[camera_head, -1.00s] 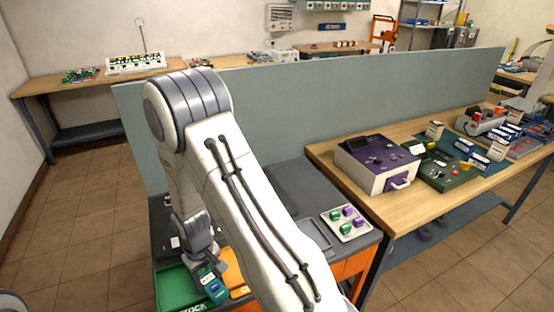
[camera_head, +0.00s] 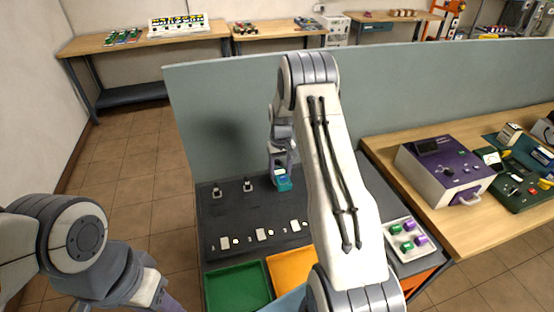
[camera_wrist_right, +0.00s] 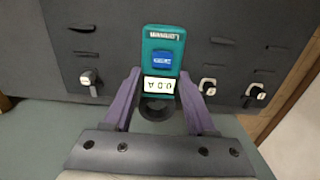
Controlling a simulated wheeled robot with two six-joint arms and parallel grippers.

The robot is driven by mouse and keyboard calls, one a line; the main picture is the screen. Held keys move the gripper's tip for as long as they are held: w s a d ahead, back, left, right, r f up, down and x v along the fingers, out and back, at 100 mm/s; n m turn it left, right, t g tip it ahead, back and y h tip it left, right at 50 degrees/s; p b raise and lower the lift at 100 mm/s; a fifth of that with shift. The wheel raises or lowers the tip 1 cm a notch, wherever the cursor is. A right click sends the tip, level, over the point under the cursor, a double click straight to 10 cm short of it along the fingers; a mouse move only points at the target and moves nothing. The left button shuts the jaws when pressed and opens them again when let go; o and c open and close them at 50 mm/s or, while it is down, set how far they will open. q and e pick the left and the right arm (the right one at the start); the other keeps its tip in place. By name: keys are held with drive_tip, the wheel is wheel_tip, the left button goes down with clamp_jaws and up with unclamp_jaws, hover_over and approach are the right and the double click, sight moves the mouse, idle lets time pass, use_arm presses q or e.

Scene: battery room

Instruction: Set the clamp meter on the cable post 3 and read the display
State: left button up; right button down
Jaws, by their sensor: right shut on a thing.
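The teal clamp meter (camera_head: 283,183) is held over the far side of the dark panel. In the right wrist view the clamp meter (camera_wrist_right: 163,50) sits between the purple fingers of my right gripper (camera_wrist_right: 160,76), which is shut on it. Its display (camera_wrist_right: 158,87) is lit and upside down, and appears to read 0.0 A. The dark clamp ring (camera_wrist_right: 156,108) is below it; I cannot tell whether it encircles a post. Two cable posts (camera_head: 216,192) (camera_head: 247,185) stand left of the meter. My left gripper (camera_head: 160,300) is partly cut off at the bottom edge.
Several white tags (camera_head: 262,235) line the panel's near side. A green tray (camera_head: 238,286) and an orange tray (camera_head: 290,270) lie in front. A tray of coloured blocks (camera_head: 386,228) is to the right. A grey-green partition (camera_head: 220,95) stands close behind the panel.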

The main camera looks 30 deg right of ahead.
drive_tip(key=shift+w+d, duration=0.2)
drive_tip(key=shift+w, duration=0.05)
drive_tip(key=shift+f, duration=0.15)
drive_tip(key=shift+d+f+b, duration=0.15)
drive_tip(key=shift+f+b, duration=1.75)
drive_tip(key=shift+f, duration=0.75)
drive_tip(key=shift+s+f+b, duration=0.15)
drive_tip(key=shift+f+b, duration=0.25)
drive_tip(key=shift+f, duration=0.15)
drive_tip(key=c, duration=0.5)
unclamp_jaws()
